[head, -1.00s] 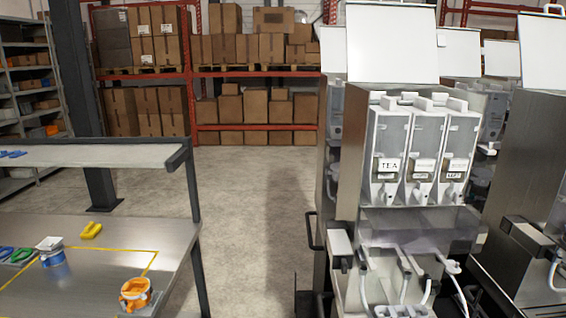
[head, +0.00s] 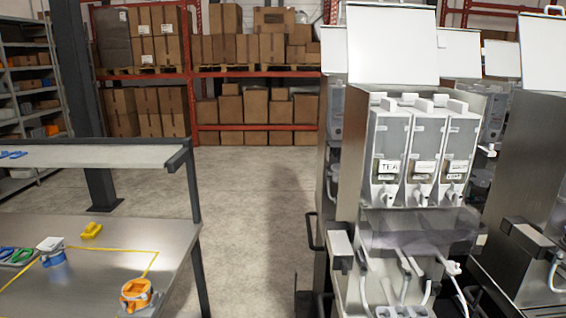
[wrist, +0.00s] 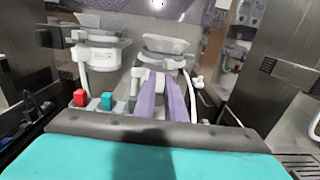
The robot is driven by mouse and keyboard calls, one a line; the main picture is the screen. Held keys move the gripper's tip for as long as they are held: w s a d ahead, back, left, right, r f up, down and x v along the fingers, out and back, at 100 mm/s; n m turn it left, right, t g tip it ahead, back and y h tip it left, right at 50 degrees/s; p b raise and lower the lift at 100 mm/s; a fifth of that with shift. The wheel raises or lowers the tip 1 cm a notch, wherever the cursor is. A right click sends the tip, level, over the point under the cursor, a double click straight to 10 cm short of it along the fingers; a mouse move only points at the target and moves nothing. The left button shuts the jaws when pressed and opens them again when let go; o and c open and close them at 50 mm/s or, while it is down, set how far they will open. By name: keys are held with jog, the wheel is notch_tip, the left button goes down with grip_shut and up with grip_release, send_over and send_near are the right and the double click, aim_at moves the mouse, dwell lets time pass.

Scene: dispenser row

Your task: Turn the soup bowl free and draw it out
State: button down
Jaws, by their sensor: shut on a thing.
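In the wrist view my gripper (wrist: 162,82) reaches forward with two purple fingers close together, shut on the lower part of a pale grey bowl-shaped piece. I take this piece to be the soup bowl (wrist: 165,44); it looks about upright at the machine's front. Where the fingers touch it is small and partly hidden. To its left is a white rounded unit (wrist: 103,55) with a label too small to read. My gripper cannot be made out in the head view.
A dispenser machine (head: 422,155) with a TEA label and pale hoses stands at right. A steel panel (wrist: 268,70) stands right of my gripper. Red (wrist: 80,97) and teal (wrist: 107,101) blocks are at left. A table (head: 110,285) holds colored parts. The aisle floor (head: 255,230) is clear.

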jog(key=shift+s+p, duration=0.35)
jog(key=shift+s, duration=1.55)
jog(key=shift+s, duration=0.35)
jog(key=s+p, duration=0.1)
jog(key=s, duration=0.7)
jog(key=shift+s+r+p, duration=0.2)
jog(key=shift+p, duration=0.15)
dwell(1.0)
jog(key=shift+s, duration=0.15)
jog(key=shift+s, duration=0.1)
dwell(0.4)
